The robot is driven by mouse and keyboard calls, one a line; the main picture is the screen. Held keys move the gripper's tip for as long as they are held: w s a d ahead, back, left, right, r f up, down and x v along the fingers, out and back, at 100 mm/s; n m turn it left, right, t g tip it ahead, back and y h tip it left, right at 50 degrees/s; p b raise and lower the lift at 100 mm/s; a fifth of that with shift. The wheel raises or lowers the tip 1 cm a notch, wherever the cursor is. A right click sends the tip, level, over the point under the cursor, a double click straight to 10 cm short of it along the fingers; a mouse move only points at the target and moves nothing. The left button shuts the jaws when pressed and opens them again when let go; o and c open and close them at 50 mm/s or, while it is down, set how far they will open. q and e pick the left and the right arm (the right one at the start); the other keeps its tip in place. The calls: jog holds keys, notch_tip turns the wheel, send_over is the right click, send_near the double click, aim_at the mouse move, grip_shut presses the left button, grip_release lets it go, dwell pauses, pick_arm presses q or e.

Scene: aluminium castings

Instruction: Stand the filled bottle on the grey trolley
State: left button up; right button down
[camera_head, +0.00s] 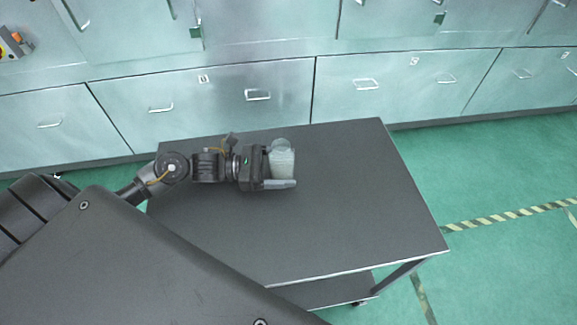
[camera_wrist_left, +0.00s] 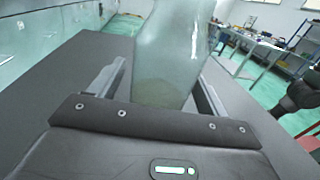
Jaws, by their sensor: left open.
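The bottle (camera_head: 283,161) is pale, translucent and greenish. It stands upright on the dark top of the grey trolley (camera_head: 340,220), near the back edge. In the left wrist view the bottle (camera_wrist_left: 168,50) is large and close, with its top out of frame. My left gripper (camera_head: 284,164) is open, with one finger on each side of the bottle. In the left wrist view a gap shows beside the bottle at the fingers; whether either finger touches it I cannot tell. My right gripper is not clearly in view.
Metal cabinets with drawers (camera_head: 210,95) line the wall just behind the trolley. The trolley top is clear to the right and front of the bottle. Green floor with striped tape (camera_head: 500,215) lies to the right. A workbench (camera_wrist_left: 265,50) stands farther off.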

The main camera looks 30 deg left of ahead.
pick_arm(q)
jog(key=b+v, duration=0.2)
jog(key=v, duration=0.7)
jog(key=shift+s+a+f, duration=0.2)
jog(key=shift+s+a, duration=0.05)
jog(key=shift+a, duration=0.1)
jog(key=shift+s+a+r+b, duration=0.2)
jog(key=shift+a+b, duration=0.1)
jog(key=shift+a, duration=0.15)
pick_arm(e)
jog(key=d+f, duration=0.2)
jog(key=f, duration=0.1)
jog(key=shift+w, duration=0.15)
jog(key=shift+a+r, duration=0.1)
jog(key=shift+a, duration=0.35)
